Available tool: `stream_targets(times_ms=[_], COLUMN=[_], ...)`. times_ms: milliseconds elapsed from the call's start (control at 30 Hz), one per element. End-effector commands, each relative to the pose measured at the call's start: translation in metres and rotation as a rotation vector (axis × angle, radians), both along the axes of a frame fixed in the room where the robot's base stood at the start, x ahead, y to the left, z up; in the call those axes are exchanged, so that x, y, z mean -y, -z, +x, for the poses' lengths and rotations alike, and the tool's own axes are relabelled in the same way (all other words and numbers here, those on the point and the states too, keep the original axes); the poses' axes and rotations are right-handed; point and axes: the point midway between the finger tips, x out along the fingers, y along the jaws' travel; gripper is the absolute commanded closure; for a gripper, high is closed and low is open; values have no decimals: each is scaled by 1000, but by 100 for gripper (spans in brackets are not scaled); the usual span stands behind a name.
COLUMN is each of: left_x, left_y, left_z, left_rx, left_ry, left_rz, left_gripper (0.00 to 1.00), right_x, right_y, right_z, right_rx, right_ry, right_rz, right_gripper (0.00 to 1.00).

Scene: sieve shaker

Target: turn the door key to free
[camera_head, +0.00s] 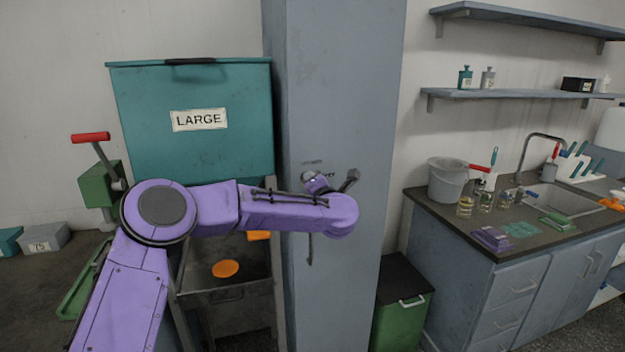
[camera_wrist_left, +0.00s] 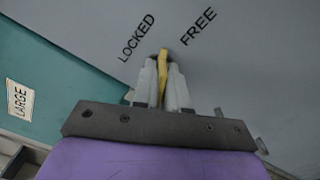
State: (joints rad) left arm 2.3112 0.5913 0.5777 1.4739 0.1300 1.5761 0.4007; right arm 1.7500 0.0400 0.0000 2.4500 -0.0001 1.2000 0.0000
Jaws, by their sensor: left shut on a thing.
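The yellow key (camera_wrist_left: 163,62) stands out from the grey panel face in the left wrist view, between the words LOCKED (camera_wrist_left: 138,38) and FREE (camera_wrist_left: 198,27). My left gripper (camera_wrist_left: 162,84) is shut on the key, with one pale finger on each side of it. In the head view my left gripper (camera_head: 330,184) is against the tall grey column (camera_head: 335,80), where the lettering is mostly covered. The key itself is hidden there behind the gripper. My right gripper is in neither view.
A teal bin marked LARGE (camera_head: 190,140) stands just left of the column. A green device with a red handle (camera_head: 90,137) is further left. A green box with a dark lid (camera_head: 402,310) and a sink counter (camera_head: 470,235) are on the right.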

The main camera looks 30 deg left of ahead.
Motion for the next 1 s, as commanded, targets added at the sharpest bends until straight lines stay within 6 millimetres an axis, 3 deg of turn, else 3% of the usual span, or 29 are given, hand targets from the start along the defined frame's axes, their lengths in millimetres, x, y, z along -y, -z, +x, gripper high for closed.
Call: stream_targets(times_ms=[500, 1000], left_x=[1, 1], left_y=[1, 4], left_z=[0, 0], left_rx=[-300, -388], left_ry=[0, 1], left_rz=[255, 328], left_gripper=[100, 100], right_x=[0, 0], right_y=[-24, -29], right_z=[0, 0], right_rx=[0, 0], right_ry=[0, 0], right_rz=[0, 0], right_gripper=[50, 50])
